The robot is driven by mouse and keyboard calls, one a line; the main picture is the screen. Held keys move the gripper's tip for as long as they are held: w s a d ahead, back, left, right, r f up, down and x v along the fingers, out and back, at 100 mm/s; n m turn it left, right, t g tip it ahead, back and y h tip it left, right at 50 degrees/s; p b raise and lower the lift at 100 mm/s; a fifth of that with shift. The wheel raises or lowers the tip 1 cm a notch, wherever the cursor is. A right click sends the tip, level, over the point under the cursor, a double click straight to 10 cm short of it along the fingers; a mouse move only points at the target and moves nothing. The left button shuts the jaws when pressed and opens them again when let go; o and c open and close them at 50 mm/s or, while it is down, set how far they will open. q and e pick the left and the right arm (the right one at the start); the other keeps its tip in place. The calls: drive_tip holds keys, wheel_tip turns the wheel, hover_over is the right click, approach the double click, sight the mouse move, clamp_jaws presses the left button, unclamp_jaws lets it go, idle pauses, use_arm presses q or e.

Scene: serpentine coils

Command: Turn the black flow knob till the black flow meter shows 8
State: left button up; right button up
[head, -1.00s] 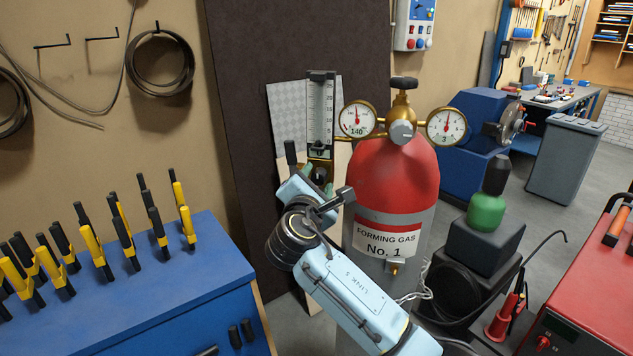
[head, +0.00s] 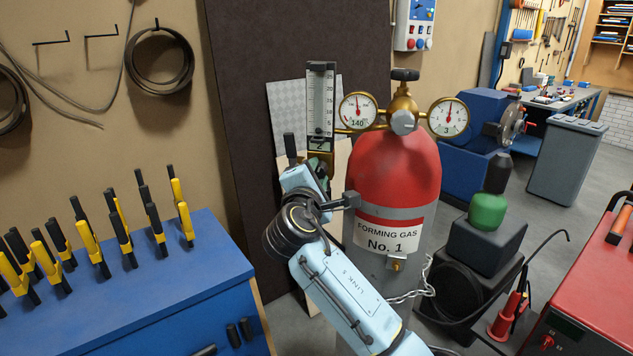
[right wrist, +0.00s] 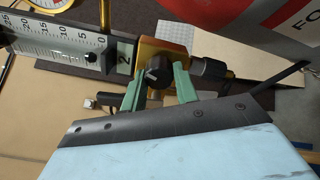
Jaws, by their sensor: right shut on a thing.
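The black flow meter (head: 320,105) is an upright scaled tube in a black frame left of the red gas cylinder. In the right wrist view the meter (right wrist: 60,50) shows a scale rising from 0, with a small dark mark between 0 and 5; I cannot read it exactly. A plate marked 2 sits at its base. The black flow knob (right wrist: 157,73) is on the brass block below the meter. My right gripper (right wrist: 159,82) has its green fingers on either side of the knob, shut on it. In the head view my wrist mostly hides the knob. My left gripper is not in view.
The red cylinder (head: 395,180), labelled Forming Gas No. 1, stands close to the right of my wrist. Two round gauges flank its valve: the left gauge (head: 359,111) and the right gauge (head: 448,117). A blue bench (head: 150,290) with several yellow-black clamps is at the left.

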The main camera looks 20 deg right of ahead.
drive_tip(key=shift+m+b, duration=3.4)
drive_tip(key=shift+m, duration=1.3)
drive_tip(key=o, duration=1)
drive_tip(key=shift+r, duration=0.1)
drive_tip(key=shift+c, duration=0.2)
drive_tip(key=p+v, duration=0.1)
drive_tip(key=v, duration=1.2)
drive_tip(key=shift+s+a+f, duration=0.2)
